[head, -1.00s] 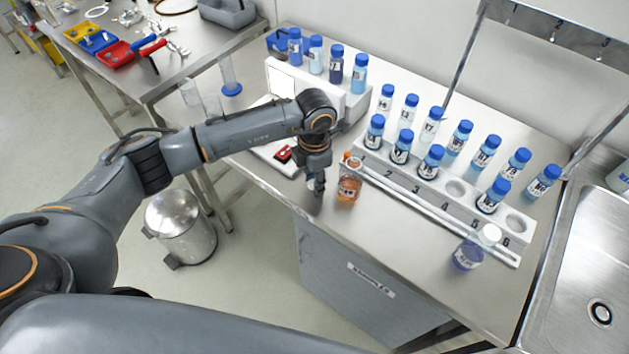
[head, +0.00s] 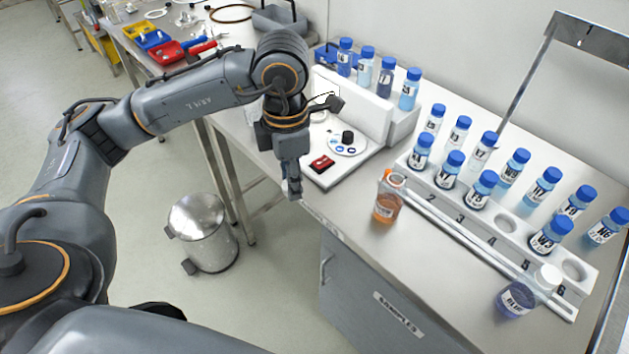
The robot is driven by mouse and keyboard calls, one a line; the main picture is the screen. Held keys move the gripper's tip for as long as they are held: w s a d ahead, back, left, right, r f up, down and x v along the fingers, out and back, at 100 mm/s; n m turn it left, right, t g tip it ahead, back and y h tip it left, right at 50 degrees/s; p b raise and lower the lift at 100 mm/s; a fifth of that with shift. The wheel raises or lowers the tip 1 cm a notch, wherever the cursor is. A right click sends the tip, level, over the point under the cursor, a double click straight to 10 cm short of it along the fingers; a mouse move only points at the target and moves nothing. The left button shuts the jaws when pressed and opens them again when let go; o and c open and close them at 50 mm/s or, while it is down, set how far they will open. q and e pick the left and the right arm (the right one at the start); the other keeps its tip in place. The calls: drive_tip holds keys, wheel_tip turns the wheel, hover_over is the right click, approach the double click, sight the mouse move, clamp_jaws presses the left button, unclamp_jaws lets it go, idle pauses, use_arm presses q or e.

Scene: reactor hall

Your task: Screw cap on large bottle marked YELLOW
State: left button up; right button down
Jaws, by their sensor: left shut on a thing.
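A large bottle (head: 386,208) with orange liquid stands upright near the table's front edge; its label is too small to read. An orange-red ring or rim shows at its top; I cannot tell whether a cap is on it. My left gripper (head: 292,188) points down to the left of this bottle, apart from it, near the table's front edge. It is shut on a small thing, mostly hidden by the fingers. My right gripper is not in view.
A white numbered rack (head: 508,236) holds several blue-capped bottles, with more behind it. A white device (head: 348,150) with a red switch stands behind my left gripper. A metal bin (head: 203,235) is on the floor.

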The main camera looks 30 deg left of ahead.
use_arm(q)
drive_tip(key=shift+s+a+r, duration=0.2)
drive_tip(key=shift+s, duration=0.15)
